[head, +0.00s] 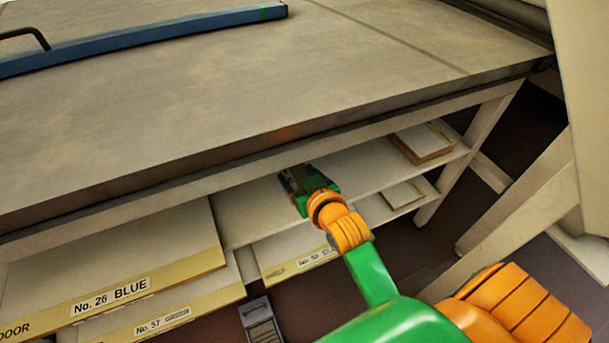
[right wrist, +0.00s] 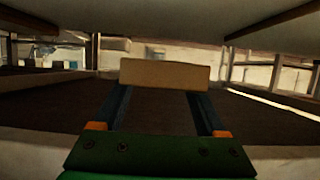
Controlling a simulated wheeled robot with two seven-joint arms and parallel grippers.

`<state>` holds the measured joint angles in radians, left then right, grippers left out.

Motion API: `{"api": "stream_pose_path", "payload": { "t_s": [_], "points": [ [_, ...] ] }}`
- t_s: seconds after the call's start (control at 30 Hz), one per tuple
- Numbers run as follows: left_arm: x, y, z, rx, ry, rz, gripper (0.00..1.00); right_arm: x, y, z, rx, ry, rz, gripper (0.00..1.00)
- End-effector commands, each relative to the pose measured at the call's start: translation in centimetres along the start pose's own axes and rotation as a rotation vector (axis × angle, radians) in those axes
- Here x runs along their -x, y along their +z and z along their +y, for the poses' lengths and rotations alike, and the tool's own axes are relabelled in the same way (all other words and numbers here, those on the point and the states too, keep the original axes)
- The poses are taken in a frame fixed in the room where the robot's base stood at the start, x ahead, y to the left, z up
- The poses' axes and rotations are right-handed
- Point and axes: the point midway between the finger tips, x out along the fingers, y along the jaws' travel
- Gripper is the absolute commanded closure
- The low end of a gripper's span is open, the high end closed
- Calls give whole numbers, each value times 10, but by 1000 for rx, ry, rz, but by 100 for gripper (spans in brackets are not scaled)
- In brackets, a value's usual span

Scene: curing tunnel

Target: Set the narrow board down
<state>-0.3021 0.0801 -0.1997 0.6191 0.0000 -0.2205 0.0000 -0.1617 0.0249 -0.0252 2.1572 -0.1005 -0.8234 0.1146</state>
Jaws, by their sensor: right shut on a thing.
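My right gripper (head: 294,178) reaches in over the white shelf under the bench. In the right wrist view, my right gripper (right wrist: 162,92) is shut on a plain tan piece, taken as the narrow board (right wrist: 165,74), which spans across between the two dark fingers. Only its near face shows there, and it looks level. In the head view the gripper and the bench edge hide the held board. I cannot tell whether it touches the shelf (head: 350,166). My left gripper is not in view.
The bench top (head: 300,75) overhangs the shelf closely. Several labelled boards lie left, including No. 26 BLUE (head: 120,255). A small board (head: 424,142) lies on the shelf's right end, another (head: 404,193) below it. The shelf between the gripper and the right board looks clear.

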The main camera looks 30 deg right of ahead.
Motion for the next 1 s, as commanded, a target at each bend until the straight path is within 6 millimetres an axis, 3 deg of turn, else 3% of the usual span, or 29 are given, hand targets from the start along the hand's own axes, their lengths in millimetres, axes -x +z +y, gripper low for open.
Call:
{"api": "stream_pose_path", "payload": {
  "t_s": [0.17,0.2,0.37,0.47,0.67,0.97,1.0],
  "points": [
    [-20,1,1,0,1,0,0,-39,14,45,3,6,1,82],
    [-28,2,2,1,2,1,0,-48,26,50,1,3,-2,82],
    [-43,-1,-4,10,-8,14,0,-72,47,70,0,2,-1,82],
    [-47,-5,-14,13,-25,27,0,-79,52,76,-1,0,0,82],
    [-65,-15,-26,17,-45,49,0,-95,83,81,-3,1,0,82],
    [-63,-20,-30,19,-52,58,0,-95,84,80,-1,0,0,82],
    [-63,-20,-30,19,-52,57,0,-95,84,80,-1,0,0,20]
  ]
}}
